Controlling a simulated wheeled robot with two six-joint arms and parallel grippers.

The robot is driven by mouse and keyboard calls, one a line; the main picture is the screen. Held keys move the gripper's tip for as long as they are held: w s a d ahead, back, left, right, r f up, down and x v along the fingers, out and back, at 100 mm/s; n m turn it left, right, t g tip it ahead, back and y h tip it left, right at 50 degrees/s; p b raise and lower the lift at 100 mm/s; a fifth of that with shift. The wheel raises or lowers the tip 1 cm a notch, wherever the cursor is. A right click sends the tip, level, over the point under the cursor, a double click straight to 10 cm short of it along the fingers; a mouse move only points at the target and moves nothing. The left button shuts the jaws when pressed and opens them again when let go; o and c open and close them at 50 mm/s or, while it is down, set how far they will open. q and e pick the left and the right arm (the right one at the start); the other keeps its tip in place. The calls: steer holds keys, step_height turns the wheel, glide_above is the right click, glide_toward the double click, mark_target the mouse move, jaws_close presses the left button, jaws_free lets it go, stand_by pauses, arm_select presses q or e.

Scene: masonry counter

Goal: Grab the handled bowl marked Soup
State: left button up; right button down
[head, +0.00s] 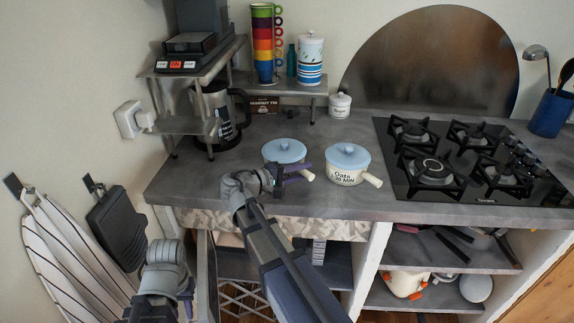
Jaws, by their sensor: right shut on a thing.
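Two cream handled bowls with pale blue lids stand side by side on the counter. The right bowl (347,165) is marked "Oats" with a smaller line under it, and its handle points right and forward. On the left bowl (285,151) my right gripper covers the front, so any marking is hidden; no "Soup" label is readable. My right gripper (291,174) is shut on the left bowl's handle, whose cream end shows just right of the fingers. My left gripper (178,290) is low at the left, in front of the counter and away from both bowls; its fingers cannot be made out.
A black gas hob (470,160) lies to the right of the bowls. A small lidded jar (339,105) stands behind them. A metal shelf (190,75) with a coffee pot (225,120) under it stands at the left. Counter (400,210) in front of the hob is clear.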

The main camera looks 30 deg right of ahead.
stand_by(0.7)
step_height(320, 180, up, 10)
steer(key=p, duration=1)
